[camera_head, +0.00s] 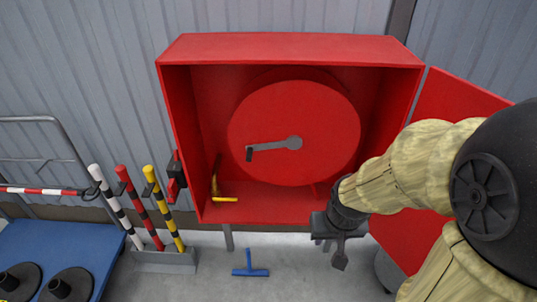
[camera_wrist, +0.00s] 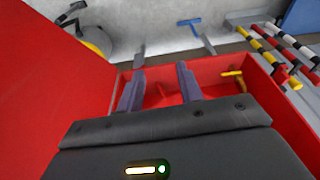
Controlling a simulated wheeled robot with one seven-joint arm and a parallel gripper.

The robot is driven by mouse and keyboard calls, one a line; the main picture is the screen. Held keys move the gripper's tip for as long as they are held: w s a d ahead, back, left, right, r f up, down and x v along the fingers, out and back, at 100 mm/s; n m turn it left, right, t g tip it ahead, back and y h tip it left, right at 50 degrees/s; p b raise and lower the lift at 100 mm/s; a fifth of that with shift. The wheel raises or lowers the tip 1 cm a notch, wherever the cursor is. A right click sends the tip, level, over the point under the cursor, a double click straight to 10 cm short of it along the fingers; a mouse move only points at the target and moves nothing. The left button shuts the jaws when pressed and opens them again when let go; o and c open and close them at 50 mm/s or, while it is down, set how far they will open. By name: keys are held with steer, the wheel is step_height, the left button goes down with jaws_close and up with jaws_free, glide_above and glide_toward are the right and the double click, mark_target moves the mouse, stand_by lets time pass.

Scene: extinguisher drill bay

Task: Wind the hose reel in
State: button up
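A red hose reel (camera_head: 320,125) shows its round face inside an open red cabinet (camera_head: 290,47) in the head view. A grey crank (camera_head: 275,145) runs from its hub to the left and ends in a dark handle (camera_head: 249,154). A yellow nozzle-like piece (camera_head: 222,198) lies on the cabinet floor; it also shows in the wrist view (camera_wrist: 232,73). My gripper (camera_head: 331,246) is low, at the cabinet's front lower right, apart from the crank. In the wrist view its two fingers (camera_wrist: 160,72) stand apart with nothing held between them. No wound hose is visible.
The cabinet door (camera_head: 455,95) stands open at the right, partly behind my arm. Striped posts (camera_head: 137,205) stand in a grey rack at the left. A blue trolley (camera_head: 85,243) carries black bases. A blue T-shaped piece (camera_head: 250,271) lies on the floor below the cabinet.

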steer(key=shift+d, duration=0.3)
steer(key=shift+o, duration=0.5)
steer(key=w+a+f+m+t+b, duration=0.1)
steer(key=w+a+f+t, duration=0.4)
steer(key=w, duration=0.5)
steer(key=w+a+f+m+t+b, duration=0.1)
steer(key=w+a+f+t, duration=0.2)
steer(key=w+a, duration=0.55)
steer(key=w+a+n+t+h, duration=0.1)
steer(key=a+t, duration=0.6)
steer(key=shift+w+a+b, duration=0.3)
steer(key=shift+w, duration=0.1)
steer(key=shift+w+f, duration=0.1)
steer(key=shift+w, duration=0.05)
